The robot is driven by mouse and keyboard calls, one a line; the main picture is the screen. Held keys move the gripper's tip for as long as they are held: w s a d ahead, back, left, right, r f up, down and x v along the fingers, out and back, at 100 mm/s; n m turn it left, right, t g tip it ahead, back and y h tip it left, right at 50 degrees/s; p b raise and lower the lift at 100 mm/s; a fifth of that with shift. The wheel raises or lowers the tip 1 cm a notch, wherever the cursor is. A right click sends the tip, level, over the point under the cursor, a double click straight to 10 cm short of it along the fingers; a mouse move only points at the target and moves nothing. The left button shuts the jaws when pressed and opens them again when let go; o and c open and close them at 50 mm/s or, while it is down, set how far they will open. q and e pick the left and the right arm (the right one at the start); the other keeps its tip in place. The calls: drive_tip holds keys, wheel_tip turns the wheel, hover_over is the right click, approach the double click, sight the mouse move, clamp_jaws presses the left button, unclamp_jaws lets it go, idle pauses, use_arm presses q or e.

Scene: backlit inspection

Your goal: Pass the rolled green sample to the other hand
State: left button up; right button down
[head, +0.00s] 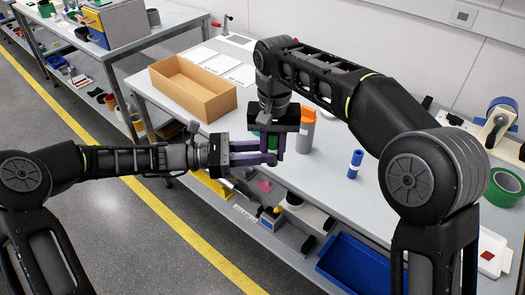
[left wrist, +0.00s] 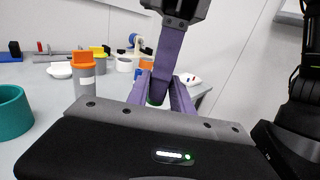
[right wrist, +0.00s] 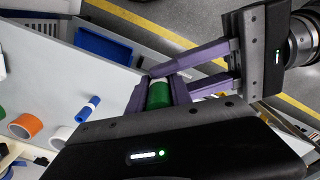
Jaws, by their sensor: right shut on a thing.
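The rolled green sample (right wrist: 159,95) is a small green cylinder with a pale band or end. It sits between the purple fingers of my right gripper (right wrist: 158,98), which is shut on it. In the head view the green sample (head: 272,142) shows below my right gripper's black body. My left gripper (head: 268,152) comes in from the left with its fingers apart at the sample. In the right wrist view my left gripper's fingers (right wrist: 170,82) reach toward the pale end, one on either side. The left wrist view shows only a bit of green (left wrist: 153,102) between the fingers; contact is unclear.
A cardboard box (head: 215,103) and a grey container with an orange cap (head: 305,132) stand on the bench behind the grippers. A green ring (head: 503,188) lies far right. A blue bin (head: 350,265) is under the bench.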

use_arm(q)
clamp_jaws()
use_arm(e)
drive_tip(key=c, duration=1.1)
unclamp_jaws()
use_arm(q)
drive_tip(key=shift+d, duration=0.1)
